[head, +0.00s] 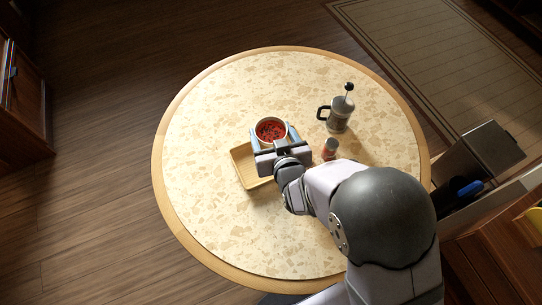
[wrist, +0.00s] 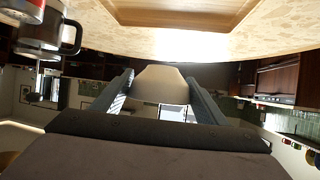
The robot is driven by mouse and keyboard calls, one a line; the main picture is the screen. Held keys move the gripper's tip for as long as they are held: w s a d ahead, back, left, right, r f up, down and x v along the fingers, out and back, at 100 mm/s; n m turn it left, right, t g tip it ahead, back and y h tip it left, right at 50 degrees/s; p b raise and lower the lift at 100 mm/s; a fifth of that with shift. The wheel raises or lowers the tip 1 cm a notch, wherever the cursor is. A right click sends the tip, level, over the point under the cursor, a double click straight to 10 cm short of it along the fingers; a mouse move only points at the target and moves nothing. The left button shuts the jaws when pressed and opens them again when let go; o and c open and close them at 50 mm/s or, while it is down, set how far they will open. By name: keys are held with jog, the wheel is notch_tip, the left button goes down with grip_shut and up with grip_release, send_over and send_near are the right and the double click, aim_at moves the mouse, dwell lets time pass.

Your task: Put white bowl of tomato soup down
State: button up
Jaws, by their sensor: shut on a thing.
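The white bowl (head: 261,141) holds red tomato soup (head: 271,130) and looks level in the head view. My gripper (head: 273,134) is shut on it, with one finger on each side. In the wrist view, which is upside down, the pale bowl (wrist: 160,85) sits between the two fingers of my gripper (wrist: 160,92). The bowl appears held above the table, with a gap below it. A wooden tray (head: 243,170) lies on the table, partly hidden by my gripper and wrist. It also shows in the wrist view (wrist: 180,12), apart from the bowl.
The round speckled table (head: 210,110) is mostly clear at left and back. A French press (head: 338,115) stands right of the bowl, with a small red-and-grey shaker (head: 330,149) closer in. A grey bin (head: 490,150) stands beyond the table's right edge.

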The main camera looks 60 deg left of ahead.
jog(key=shift+f+p, duration=0.75)
jog(key=shift+f, duration=4.4)
jog(key=shift+f, duration=0.15)
jog(key=o, duration=1.2)
jog(key=shift+d, duration=0.1)
jog(key=shift+o, duration=0.2)
jog(key=shift+r, duration=0.2)
jog(key=b+v, duration=0.2)
jog(key=v, duration=1)
jog(key=shift+f, duration=0.1)
